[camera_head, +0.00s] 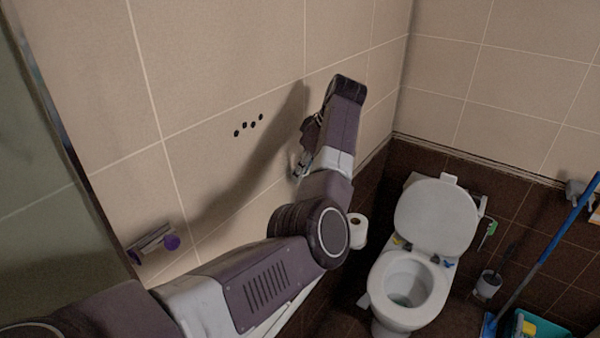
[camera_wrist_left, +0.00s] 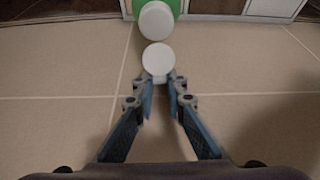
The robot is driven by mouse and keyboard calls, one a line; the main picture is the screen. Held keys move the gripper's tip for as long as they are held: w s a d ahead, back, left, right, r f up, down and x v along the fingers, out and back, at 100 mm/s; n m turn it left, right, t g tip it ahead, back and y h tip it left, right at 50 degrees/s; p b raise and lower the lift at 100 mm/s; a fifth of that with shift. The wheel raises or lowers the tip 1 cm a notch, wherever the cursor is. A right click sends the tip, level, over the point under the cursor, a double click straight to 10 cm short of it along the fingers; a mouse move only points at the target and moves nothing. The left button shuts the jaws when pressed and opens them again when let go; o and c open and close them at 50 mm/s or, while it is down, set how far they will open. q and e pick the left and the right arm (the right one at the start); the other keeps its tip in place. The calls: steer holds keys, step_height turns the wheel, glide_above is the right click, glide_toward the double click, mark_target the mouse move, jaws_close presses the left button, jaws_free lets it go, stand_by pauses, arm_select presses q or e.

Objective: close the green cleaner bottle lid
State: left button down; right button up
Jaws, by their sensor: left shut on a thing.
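The green cleaner bottle (camera_wrist_left: 128,8) shows at the top edge of the left wrist view, mostly cut off. A white round part (camera_wrist_left: 156,21) sits at its near end. Just below that part is a white round lid (camera_wrist_left: 157,58), between the fingertips of my left gripper (camera_wrist_left: 161,80). The gripper is shut on this lid. The lid and the white part look very close; I cannot tell if they touch. In the head view my left gripper (camera_head: 301,167) is close to the beige wall, partly hidden by my arm. I cannot make out the bottle there.
The toilet (camera_head: 437,222) with raised lid stands to the right, with a toilet paper roll (camera_head: 357,231) beside it. A wall holder (camera_head: 150,243) is at the lower left. A blue-handled mop (camera_head: 560,238) and a teal bucket (camera_head: 524,325) are at the far right.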

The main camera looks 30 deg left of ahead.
arm_select(q)
steer(key=shift+f, duration=0.1)
stand_by(0.5)
steer(key=c, duration=1.9)
jaws_free()
steer(key=shift+c, duration=0.2)
steer(key=v, duration=1.2)
steer(key=shift+o, duration=0.5)
steer(key=shift+w, duration=0.1)
